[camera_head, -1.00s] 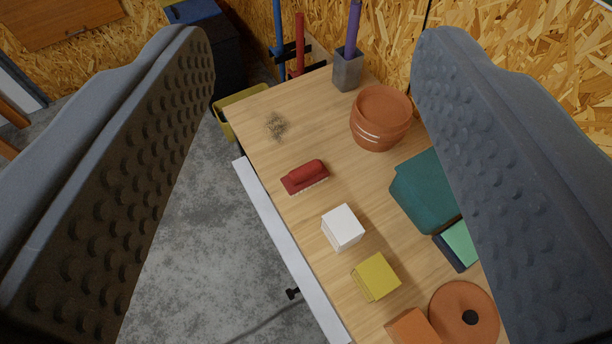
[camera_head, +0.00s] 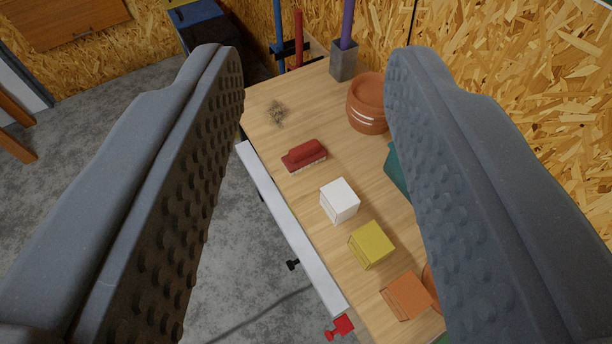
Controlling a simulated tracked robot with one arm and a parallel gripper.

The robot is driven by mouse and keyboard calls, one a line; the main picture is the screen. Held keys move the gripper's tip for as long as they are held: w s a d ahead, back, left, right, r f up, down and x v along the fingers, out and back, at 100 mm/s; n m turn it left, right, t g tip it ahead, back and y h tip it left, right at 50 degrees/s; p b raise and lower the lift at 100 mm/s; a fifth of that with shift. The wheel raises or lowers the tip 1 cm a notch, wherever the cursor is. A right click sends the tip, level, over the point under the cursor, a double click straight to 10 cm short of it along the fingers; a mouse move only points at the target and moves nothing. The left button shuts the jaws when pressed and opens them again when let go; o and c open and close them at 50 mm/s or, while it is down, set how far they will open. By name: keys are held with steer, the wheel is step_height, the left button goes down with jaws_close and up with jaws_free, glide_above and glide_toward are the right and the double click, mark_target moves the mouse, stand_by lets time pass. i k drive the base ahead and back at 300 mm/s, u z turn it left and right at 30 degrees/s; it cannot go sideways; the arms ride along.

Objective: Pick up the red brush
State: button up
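The red brush (camera_head: 304,155) lies on the plank bench (camera_head: 300,112), bristles down, near the bench's left edge. It has a red handle block and a pale bristle strip. My gripper (camera_head: 315,60) is open, with its two grey studded fingers at the left and right of the view. The brush shows in the gap between the fingers, beyond them and apart from them. Nothing is between the fingers.
A white block (camera_head: 340,201), a yellow block (camera_head: 371,245) and an orange block (camera_head: 407,297) stand in a row nearer than the brush. Terracotta pots (camera_head: 366,104) and a grey holder (camera_head: 343,62) stand behind. A dark debris patch (camera_head: 277,113) lies beyond the brush. The right finger hides a teal thing (camera_head: 396,170).

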mark_target(308, 154)
steer(key=u, duration=0.45)
steer(key=i, duration=1.1)
steer(key=z, duration=0.6)
